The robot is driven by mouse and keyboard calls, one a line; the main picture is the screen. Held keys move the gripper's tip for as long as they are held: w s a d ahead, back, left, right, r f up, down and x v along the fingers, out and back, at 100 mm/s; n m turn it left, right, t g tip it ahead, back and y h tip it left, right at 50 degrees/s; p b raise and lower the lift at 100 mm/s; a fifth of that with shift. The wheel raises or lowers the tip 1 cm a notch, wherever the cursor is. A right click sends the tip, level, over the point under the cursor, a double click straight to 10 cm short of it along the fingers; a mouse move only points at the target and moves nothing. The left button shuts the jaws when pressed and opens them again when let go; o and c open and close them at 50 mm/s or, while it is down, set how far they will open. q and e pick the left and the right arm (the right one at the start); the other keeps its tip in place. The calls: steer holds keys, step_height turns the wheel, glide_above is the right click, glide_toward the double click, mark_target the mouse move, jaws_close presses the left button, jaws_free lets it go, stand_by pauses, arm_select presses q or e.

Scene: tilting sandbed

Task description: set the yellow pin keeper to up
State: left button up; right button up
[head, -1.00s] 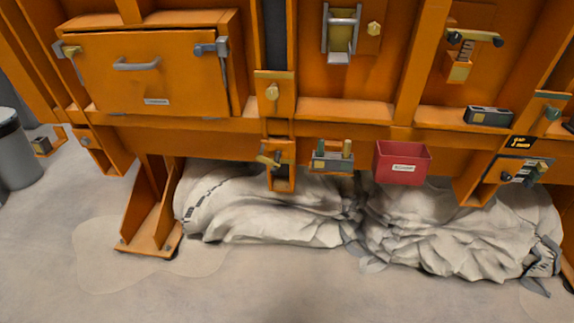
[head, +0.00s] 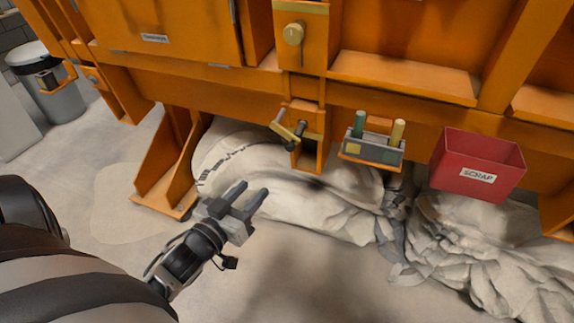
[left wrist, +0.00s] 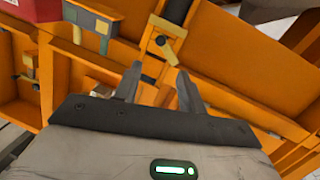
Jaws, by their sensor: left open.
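The yellow pin keeper (head: 284,131) is a small yellow bar on an orange bracket (head: 312,152) below the machine's front beam. It slants from upper left down to lower right, beside a dark pin. It also shows in the left wrist view (left wrist: 165,48), where the scene appears upside down. My left gripper (head: 252,191) is open and empty, below and left of the bracket, apart from it. In the left wrist view its fingers (left wrist: 160,73) point toward the bracket, with the yellow bar beyond the gap between the tips. My right gripper is not in view.
A tray with green and yellow pegs (head: 372,151) hangs right of the bracket, then a red scrap box (head: 457,178). A yellow knob (head: 294,33) sits above. White sacking (head: 330,210) lies below. An orange foot (head: 165,190) stands left; a grey bin (head: 55,105) is far left.

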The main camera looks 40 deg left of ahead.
mark_target(288, 149)
arm_select(q)
steer(key=w, duration=0.5)
steer(key=w+b, duration=0.1)
steer(key=w, duration=0.4)
steer(key=w+a, duration=0.1)
steer(key=w, duration=0.3)
steer(key=shift+w+r, duration=0.15)
steer(key=shift+w, duration=0.25)
steer(key=shift+w+a+b, duration=0.1)
steer(key=shift+w+b, duration=0.2)
steer(key=shift+w, duration=0.25)
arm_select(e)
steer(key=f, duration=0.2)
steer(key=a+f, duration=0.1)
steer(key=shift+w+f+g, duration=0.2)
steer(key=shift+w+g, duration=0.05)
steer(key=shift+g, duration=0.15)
arm_select(q)
jaws_close()
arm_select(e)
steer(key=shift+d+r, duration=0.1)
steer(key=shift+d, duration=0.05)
